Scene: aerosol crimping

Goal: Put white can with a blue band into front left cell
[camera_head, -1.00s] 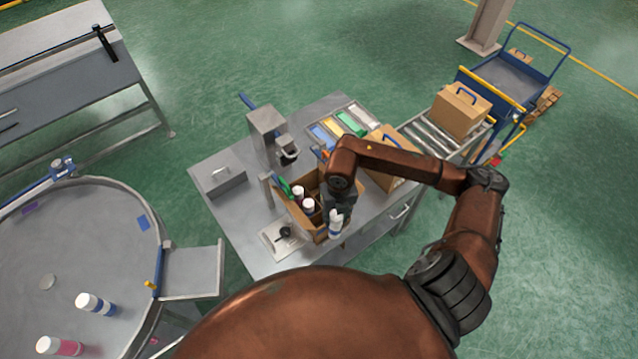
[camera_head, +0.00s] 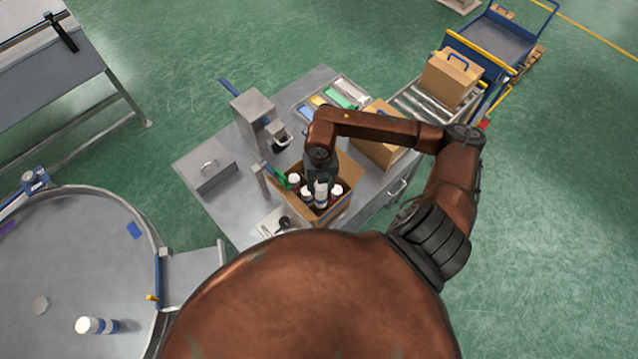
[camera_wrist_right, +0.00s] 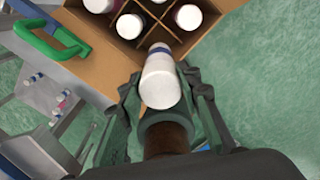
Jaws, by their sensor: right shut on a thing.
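My right gripper (camera_head: 320,178) is shut on a white can with a blue band (camera_head: 321,196), upright over the cardboard box. In the right wrist view the white can (camera_wrist_right: 160,82) sits between the two fingers of the gripper (camera_wrist_right: 160,95), its far end at the box's near edge. The open box (camera_head: 340,212) has dividers forming cells. Several cells hold cans, including white-topped ones (camera_wrist_right: 130,25) and (camera_wrist_right: 188,17). The can's lower end is partly hidden, so I cannot tell how deep it is. My left gripper is not in view.
Another white can with a blue band (camera_head: 97,325) is on the round table (camera_head: 70,270) at left. A metal press (camera_head: 258,118) stands behind the box. A closed carton (camera_head: 378,135) stands to the right.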

